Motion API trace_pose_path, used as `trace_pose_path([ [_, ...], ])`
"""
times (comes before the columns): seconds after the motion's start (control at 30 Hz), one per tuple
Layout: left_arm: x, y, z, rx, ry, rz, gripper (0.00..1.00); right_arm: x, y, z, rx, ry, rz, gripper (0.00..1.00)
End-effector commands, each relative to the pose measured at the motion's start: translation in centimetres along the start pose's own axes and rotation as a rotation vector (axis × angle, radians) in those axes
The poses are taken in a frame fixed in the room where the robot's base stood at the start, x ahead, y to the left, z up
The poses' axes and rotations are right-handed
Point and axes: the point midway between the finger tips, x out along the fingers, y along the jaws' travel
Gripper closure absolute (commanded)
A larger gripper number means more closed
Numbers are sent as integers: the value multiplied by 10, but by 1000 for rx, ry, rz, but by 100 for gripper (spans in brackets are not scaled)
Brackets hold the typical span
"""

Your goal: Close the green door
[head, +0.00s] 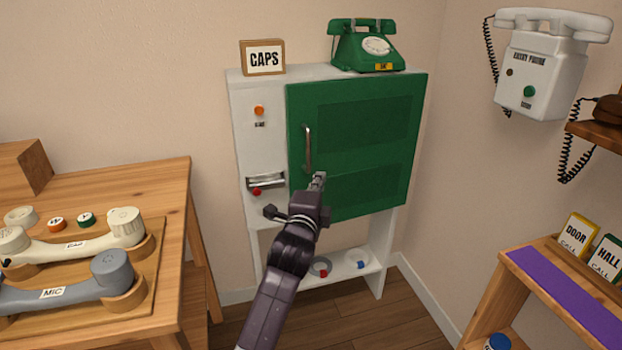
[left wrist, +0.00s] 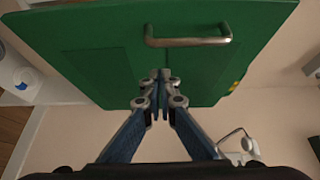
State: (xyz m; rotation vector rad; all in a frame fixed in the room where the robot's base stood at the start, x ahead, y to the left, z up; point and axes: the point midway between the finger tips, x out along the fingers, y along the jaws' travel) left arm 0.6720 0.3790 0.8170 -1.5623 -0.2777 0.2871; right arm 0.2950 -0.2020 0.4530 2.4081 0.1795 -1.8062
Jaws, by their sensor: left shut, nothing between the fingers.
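The green door (head: 355,135) is on the front of a white cabinet (head: 262,215), with a metal bar handle (head: 307,148) near its left edge. It looks closed or nearly so; I cannot tell whether a small gap remains. My left gripper (head: 318,180) is shut and empty, in front of the door's lower left part, just below and right of the handle. In the left wrist view, the shut fingertips (left wrist: 161,76) overlap the door's face (left wrist: 95,62), beside the handle (left wrist: 188,42). I cannot tell whether they touch it. My right gripper is not in view.
A green phone (head: 366,46) and a CAPS sign (head: 262,58) stand on the cabinet. A wooden table (head: 175,185) with handsets is at left. A white phone (head: 545,75) hangs on the right wall, above a wooden shelf (head: 540,265). Some floor shows below the cabinet.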

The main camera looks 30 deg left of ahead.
Motion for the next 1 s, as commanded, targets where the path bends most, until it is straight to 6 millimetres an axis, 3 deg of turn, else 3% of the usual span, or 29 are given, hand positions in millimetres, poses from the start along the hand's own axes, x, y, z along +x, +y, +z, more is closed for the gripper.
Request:
trace_pose_path([
  [0.03, 6, 1, 10, 5, -5, 0, 100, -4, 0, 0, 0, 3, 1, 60],
  [0.23, 20, 1, 24, 4, -3, 0, 100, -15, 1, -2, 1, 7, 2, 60],
  [0.73, 25, 0, 28, 4, -1, 1, 100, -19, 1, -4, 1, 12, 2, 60],
  [1.0, 49, -2, 50, 6, -1, 1, 100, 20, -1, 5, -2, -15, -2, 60],
])
